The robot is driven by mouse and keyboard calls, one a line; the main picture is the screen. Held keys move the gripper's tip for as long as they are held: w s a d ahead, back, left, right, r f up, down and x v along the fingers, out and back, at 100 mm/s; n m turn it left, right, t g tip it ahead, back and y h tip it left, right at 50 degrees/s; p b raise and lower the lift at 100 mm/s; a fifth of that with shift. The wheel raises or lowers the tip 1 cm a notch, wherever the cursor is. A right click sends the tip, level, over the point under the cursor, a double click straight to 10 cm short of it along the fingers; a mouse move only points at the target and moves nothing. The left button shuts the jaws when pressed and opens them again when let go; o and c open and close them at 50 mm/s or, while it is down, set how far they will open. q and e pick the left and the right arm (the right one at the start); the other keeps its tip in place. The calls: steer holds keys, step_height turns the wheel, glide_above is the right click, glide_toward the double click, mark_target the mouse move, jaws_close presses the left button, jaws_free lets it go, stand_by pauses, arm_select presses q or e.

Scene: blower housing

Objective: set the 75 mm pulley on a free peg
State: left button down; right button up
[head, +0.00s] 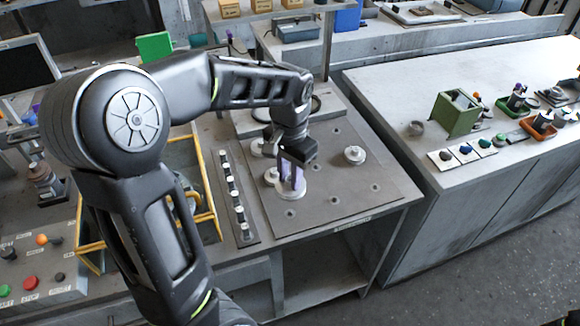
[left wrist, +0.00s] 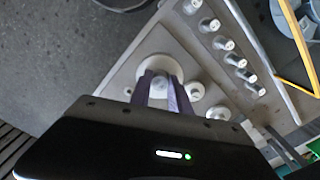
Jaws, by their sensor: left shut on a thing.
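My left gripper (head: 291,183) points down over the grey peg board (head: 325,215), shut on a pale stepped pulley (head: 290,193). In the left wrist view the purple fingers (left wrist: 160,92) close on the hub of this pulley (left wrist: 158,67), whose wide disc lies beyond them. I cannot tell whether the pulley touches the board or a peg. Small free pegs show at the right (head: 374,186) and front of the board. My right gripper is not in view.
A narrow strip with several small pale parts (head: 232,188) lies left of the board. Beyond it stands a yellow-framed bin (head: 208,221). The bench to the right holds a green box (head: 457,113) and small trays. The board's front right is clear.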

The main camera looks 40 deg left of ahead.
arm_select(q)
steer(key=b, duration=0.4)
glide_above(290, 211)
step_height(290, 211, down, 6)
steer(key=shift+f, duration=0.1)
steer(key=shift+f+b, duration=0.75)
steer(key=shift+f, duration=0.15)
steer(key=shift+s+f, duration=0.1)
steer(key=shift+f, duration=0.1)
steer(key=shift+f, duration=0.15)
steer(key=shift+f+b, duration=0.35)
steer(key=shift+b, duration=0.05)
steer(key=shift+f, duration=0.1)
stand_by(0.6)
steer(key=shift+f+b, duration=0.3)
steer(key=shift+f, duration=0.05)
